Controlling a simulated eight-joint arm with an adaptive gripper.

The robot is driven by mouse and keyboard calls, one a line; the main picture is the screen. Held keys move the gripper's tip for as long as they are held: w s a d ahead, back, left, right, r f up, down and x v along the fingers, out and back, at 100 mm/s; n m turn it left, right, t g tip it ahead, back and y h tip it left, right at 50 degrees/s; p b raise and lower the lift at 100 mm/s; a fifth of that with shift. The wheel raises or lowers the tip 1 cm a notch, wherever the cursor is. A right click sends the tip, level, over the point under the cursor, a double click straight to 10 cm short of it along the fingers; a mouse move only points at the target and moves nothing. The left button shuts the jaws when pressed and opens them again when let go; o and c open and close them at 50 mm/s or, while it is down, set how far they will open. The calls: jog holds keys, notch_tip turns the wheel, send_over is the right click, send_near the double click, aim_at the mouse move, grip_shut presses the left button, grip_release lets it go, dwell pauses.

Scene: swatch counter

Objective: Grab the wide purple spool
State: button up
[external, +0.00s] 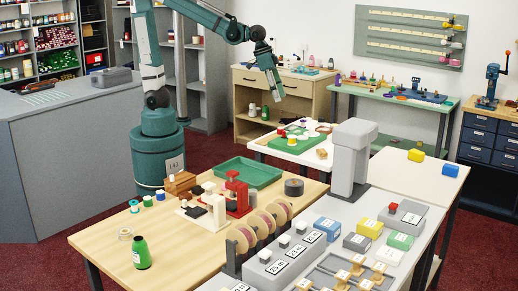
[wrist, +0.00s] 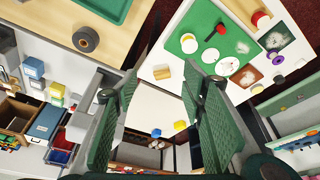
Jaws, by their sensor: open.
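The white table (wrist: 150,50) bears a green mat (wrist: 187,42), a yellow-topped spool (wrist: 261,20) and a wooden block (wrist: 162,72). A dark tape roll (external: 294,187) stands on the wooden table. A grey post machine (external: 352,155) rises nearby. Yellow (external: 416,155) and blue (external: 450,169) blocks lie on another table.

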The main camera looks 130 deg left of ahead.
jog(key=a+f+n+g, duration=0.15)
jog(key=a+f, duration=0.25)
jog(key=a, duration=0.9)
jog(key=n+g+h+p, duration=0.2)
jog(key=n, duration=0.3)
send_over(304, 121)
jog(key=f, duration=1.5)
jog(key=shift+s+a, duration=0.15)
jog(key=shift+s, duration=0.1)
jog(key=shift+s+a+f, duration=0.15)
jog(key=shift+f, duration=0.1)
jog(key=shift+f, duration=1.15)
jog(key=shift+f, duration=0.1)
